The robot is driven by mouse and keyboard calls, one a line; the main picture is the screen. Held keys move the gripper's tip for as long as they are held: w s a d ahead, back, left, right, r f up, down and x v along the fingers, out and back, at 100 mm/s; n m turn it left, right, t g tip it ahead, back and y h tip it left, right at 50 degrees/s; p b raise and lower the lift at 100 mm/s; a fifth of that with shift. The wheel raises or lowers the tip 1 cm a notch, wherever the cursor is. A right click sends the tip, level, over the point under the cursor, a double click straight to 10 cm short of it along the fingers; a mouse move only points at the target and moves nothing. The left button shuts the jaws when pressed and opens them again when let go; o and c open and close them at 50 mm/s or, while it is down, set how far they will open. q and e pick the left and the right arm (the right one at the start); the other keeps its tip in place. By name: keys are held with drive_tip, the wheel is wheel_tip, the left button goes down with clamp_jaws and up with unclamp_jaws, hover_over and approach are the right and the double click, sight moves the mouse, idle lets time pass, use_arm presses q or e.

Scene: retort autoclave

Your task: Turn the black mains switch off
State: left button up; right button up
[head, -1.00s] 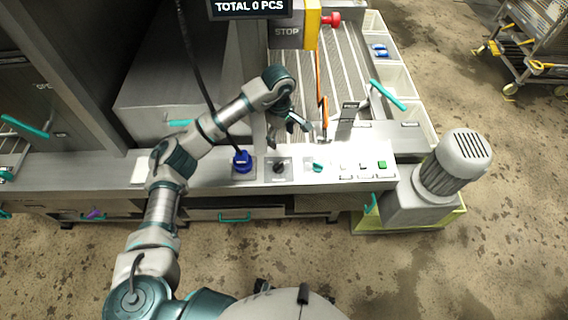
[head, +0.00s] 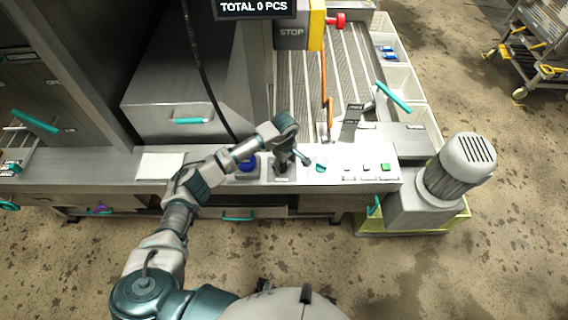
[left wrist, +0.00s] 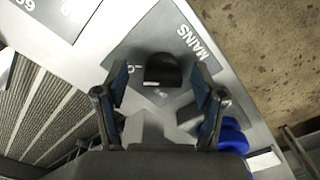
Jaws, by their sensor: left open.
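The black mains switch (left wrist: 162,70) is a dark rounded knob on a grey plate marked MAINS (left wrist: 178,30) in the left wrist view. My left gripper (left wrist: 160,80) is open, with one finger on each side of the knob. It appears close to the knob, but I cannot tell whether either finger touches it. In the head view, my left gripper (head: 289,162) is over the switch plate (head: 281,180) and hides most of the knob. My right gripper is not in view.
A blue plug (head: 247,164) is just left of the switch plate, partly behind my arm. A teal knob (head: 320,167) and several push buttons (head: 385,167) lie to the right. A grey motor (head: 462,170) stands beyond the panel's right end.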

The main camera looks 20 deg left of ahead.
use_arm(q)
drive_tip(key=shift+d+f, duration=0.1)
drive_tip(key=shift+f, duration=0.05)
drive_tip(key=shift+a, duration=0.3)
drive_tip(key=shift+c, duration=0.7)
drive_tip(key=shift+a, duration=0.15)
drive_tip(key=c, duration=0.4)
drive_tip(key=shift+a, duration=0.1)
drive_tip(key=c, duration=0.4)
drive_tip(key=shift+f, duration=0.1)
drive_tip(key=shift+c, duration=1)
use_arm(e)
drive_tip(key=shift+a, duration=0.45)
